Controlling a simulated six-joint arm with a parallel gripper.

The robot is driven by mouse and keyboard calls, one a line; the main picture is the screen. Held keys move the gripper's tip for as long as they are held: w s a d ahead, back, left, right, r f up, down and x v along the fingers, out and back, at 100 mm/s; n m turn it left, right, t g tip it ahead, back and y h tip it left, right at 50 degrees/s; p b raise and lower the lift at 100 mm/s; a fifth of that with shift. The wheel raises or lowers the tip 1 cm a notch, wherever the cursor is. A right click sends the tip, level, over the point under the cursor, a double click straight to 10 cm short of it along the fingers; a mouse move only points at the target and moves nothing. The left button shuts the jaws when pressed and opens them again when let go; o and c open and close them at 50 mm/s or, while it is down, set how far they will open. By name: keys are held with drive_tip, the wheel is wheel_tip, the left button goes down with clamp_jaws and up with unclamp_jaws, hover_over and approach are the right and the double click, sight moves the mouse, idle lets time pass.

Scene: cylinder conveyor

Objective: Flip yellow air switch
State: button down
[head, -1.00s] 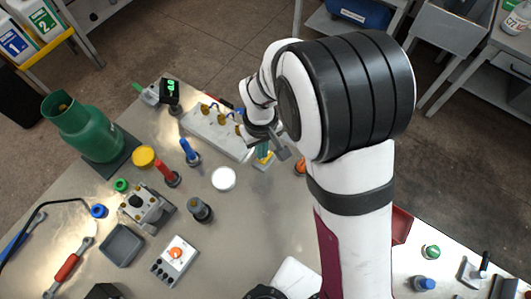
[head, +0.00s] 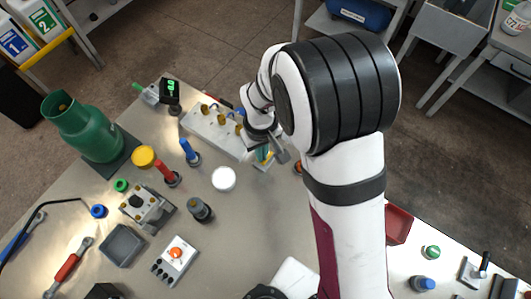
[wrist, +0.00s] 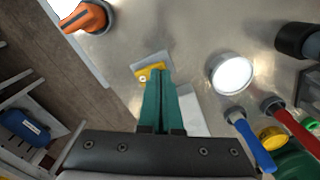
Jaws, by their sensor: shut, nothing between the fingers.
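My gripper (wrist: 161,73) has green fingers pressed together and empty. Its tips overlap the right part of the switch in the wrist view; I cannot tell whether they touch it. In the head view my gripper (head: 264,153) is over the switch and mostly hidden by my wrist.
A white round disc (head: 223,179) lies left of the switch. A long pale block with brass knobs (head: 215,132) stands behind it. An orange part (wrist: 87,17) is on the other side. Blue (head: 189,151) and red (head: 167,173) upright handles stand farther left.

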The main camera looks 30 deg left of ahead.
drive_tip(key=shift+f, duration=0.2)
wheel_tip(320, 180, up, 7)
drive_tip(key=shift+f, duration=0.15)
idle(0.5)
drive_tip(key=shift+d+r, duration=0.1)
drive_tip(key=shift+r, duration=0.15)
drive_tip(key=w+d+r+m, duration=0.2)
drive_tip(key=d+r+m, duration=0.3)
drive_tip(key=d, duration=0.4)
drive_tip(key=s+d+r+m+y, duration=0.1)
drive_tip(key=s+d+r+m, duration=0.2)
drive_tip(key=s+d+m, duration=0.3)
drive_tip(key=s+d+r+m, duration=0.3)
drive_tip(key=s+d+m, duration=0.3)
drive_tip(key=d, duration=0.5)
drive_tip(key=shift+s+r+m+y, duration=0.2)
drive_tip(key=shift+s+m+y, duration=0.1)
drive_tip(key=shift+y, duration=0.1)
